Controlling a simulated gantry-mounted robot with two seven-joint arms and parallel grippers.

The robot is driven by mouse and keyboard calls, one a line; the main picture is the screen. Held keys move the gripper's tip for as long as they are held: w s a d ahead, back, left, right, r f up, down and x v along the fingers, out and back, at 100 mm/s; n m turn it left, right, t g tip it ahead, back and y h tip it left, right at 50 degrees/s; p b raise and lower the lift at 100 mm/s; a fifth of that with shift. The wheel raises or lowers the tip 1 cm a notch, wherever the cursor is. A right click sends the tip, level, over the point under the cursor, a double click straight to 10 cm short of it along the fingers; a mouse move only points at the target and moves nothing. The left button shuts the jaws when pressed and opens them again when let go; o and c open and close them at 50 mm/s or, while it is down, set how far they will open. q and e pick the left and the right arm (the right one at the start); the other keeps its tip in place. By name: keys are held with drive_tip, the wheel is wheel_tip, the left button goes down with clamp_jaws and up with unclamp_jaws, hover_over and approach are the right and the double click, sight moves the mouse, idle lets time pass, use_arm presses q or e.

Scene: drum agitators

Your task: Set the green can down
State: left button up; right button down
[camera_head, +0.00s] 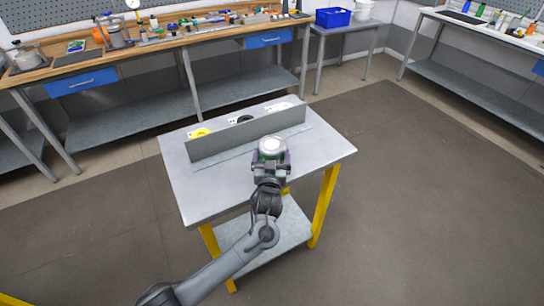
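The green can (271,149) has a pale round top and is over the grey metal table (210,193), just in front of a low upright grey panel (240,137). My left gripper (271,160) comes from the front and has its fingers on both sides of the can, shut on it. The gripper hides the lower part of the can, so I cannot tell whether its bottom touches the tabletop. My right gripper is not in view.
Behind the panel are a yellow item (200,132) and a black item (245,119), partly hidden. The tabletop is clear left and right of the can. A cluttered workbench (165,42) and a blue bin (332,18) stand at the back.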

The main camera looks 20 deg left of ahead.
use_arm(q)
drive_tip(key=shift+f, duration=0.1)
drive_tip(key=o, duration=1.1)
drive_tip(key=shift+s, duration=0.2)
use_arm(e)
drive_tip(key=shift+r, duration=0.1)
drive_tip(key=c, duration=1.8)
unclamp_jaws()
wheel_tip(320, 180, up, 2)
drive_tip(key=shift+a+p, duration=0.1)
drive_tip(key=shift+p, duration=1.05)
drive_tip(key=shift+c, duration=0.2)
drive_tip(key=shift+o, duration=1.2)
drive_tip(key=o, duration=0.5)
use_arm(q)
drive_tip(key=v, duration=1.1)
drive_tip(key=shift+s+d, duration=0.1)
drive_tip(key=shift+s, duration=0.2)
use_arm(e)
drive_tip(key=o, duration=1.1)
